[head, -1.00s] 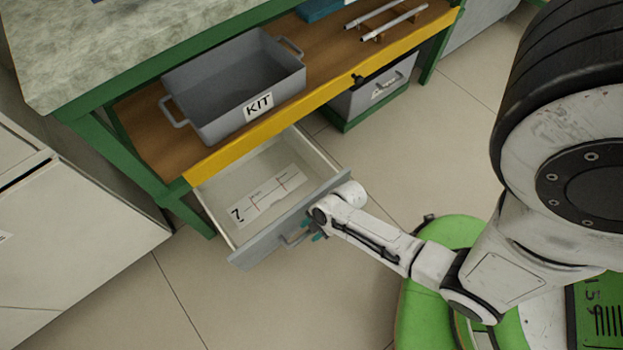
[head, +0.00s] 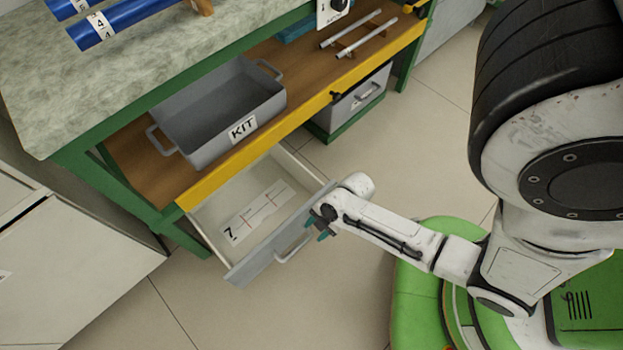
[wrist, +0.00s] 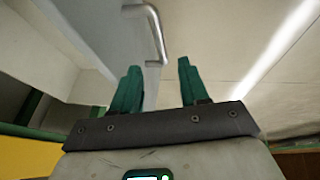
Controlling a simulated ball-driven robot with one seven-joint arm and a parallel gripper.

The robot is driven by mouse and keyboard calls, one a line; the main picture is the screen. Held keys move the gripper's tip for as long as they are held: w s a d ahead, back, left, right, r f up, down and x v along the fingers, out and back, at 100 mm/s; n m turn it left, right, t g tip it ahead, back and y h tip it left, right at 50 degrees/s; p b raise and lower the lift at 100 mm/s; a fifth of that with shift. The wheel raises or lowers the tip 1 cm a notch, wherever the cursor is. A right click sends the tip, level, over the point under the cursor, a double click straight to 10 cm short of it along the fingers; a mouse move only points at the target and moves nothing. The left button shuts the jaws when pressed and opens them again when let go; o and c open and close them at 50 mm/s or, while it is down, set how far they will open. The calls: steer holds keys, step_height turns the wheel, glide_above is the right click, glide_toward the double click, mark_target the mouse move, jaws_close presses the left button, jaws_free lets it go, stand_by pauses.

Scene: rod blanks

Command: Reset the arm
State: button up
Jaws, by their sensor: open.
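My gripper (head: 322,229) is at the right end of the open drawer's front, just beside its handle, in the head view. In the wrist view, my gripper (wrist: 157,85) shows two green fingers spread apart with nothing between them. The drawer (head: 262,257) is pulled out under the bench, with a grey front and a pale inside. Its bar handle (head: 293,248) is clear of the fingers in the head view; the handle (wrist: 157,35) also shows in the wrist view, ahead of the fingertips.
A grey KIT bin (head: 222,120) stands on the wooden shelf. Two metal rods (head: 366,38) rest on a holder to its right. Blue rolls (head: 125,20) lie on the bench top (head: 60,110). A closed drawer (head: 358,98) is further right.

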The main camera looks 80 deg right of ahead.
stand_by(0.3)
steer(key=w+a+r+m+g+h+p, duration=0.1)
steer(key=r+m+p, duration=0.5)
steer(key=r+p, duration=0.6)
steer(key=w+a+r+m+g+h+p, duration=0.1)
steer(key=r+m+p, duration=0.5)
steer(key=r, duration=2.5)
steer(key=w+a+g+p, duration=0.1)
steer(key=w+a+p, duration=0.1)
steer(key=p, duration=0.3)
steer(key=shift+h+p, duration=0.4)
steer(key=shift+f, duration=0.1)
